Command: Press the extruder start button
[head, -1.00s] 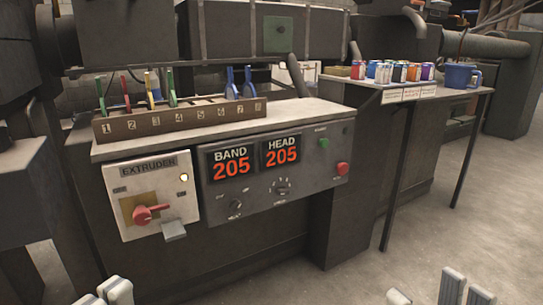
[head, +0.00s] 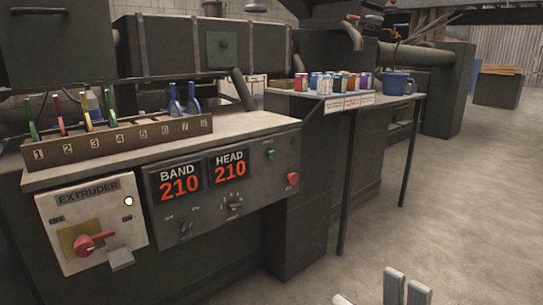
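The control panel (head: 232,206) on the extruder bench has a green button (head: 272,155) at its upper right. A red button (head: 292,179) sits below it. The small labels are too blurred to read. The BAND and HEAD displays both read 210. Left of them is a white box marked EXTRUDER (head: 92,220), with a red handle (head: 95,242) and a lit lamp (head: 128,201). My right gripper (head: 406,287) shows only pale finger parts at the bottom edge, spaced apart and empty, well away from the panel. My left gripper is out of view.
A numbered rack (head: 120,140) with coloured tools stands on the bench (head: 235,130). A side table (head: 385,100) at the back right holds several cans and a blue mug (head: 397,84). The concrete floor (head: 460,200) on the right is clear.

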